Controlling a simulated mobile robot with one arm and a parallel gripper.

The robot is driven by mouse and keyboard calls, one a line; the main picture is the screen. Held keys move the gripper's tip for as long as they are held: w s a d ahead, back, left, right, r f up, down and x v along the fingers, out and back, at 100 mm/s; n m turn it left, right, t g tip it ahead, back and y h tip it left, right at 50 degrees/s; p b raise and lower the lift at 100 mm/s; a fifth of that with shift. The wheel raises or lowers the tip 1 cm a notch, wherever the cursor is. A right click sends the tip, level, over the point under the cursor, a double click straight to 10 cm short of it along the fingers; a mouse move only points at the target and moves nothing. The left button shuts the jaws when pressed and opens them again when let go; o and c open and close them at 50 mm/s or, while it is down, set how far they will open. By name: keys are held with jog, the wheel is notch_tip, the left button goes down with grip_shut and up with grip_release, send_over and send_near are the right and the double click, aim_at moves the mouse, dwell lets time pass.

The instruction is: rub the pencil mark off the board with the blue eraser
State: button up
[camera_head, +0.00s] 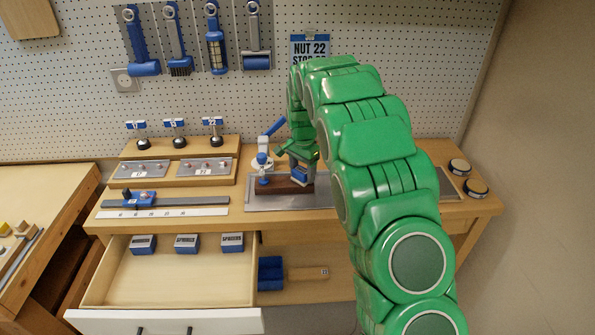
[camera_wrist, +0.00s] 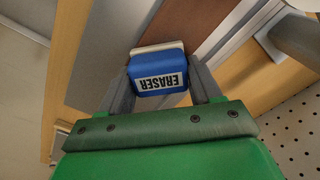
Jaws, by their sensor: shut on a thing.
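The blue eraser (camera_wrist: 158,72), with a white label reading ERASER and a pale end, sits between the two fingers of my gripper (camera_wrist: 162,88). In the head view my gripper (camera_head: 301,160) is low over the bench with the eraser (camera_head: 300,178) pointing down. A dark brown board (camera_head: 284,188) lies on the grey metal plate (camera_head: 325,200) beneath it; its brown face also shows beyond the eraser in the wrist view (camera_wrist: 192,25). The eraser is at the board's right part; whether it touches the board I cannot tell. I cannot make out the pencil mark.
A blue-and-white clamp-like device (camera_head: 263,160) stands close left of my gripper. A ruler (camera_head: 162,213) and a blue-headed gauge (camera_head: 140,199) lie left. The drawer (camera_head: 175,285) is open with labelled blue boxes. Round tins (camera_head: 476,188) stand at the right end.

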aim_at(283, 180)
jog(key=shift+a, duration=3.15)
notch_tip(283, 180, up, 8)
jog(key=shift+d, duration=0.1)
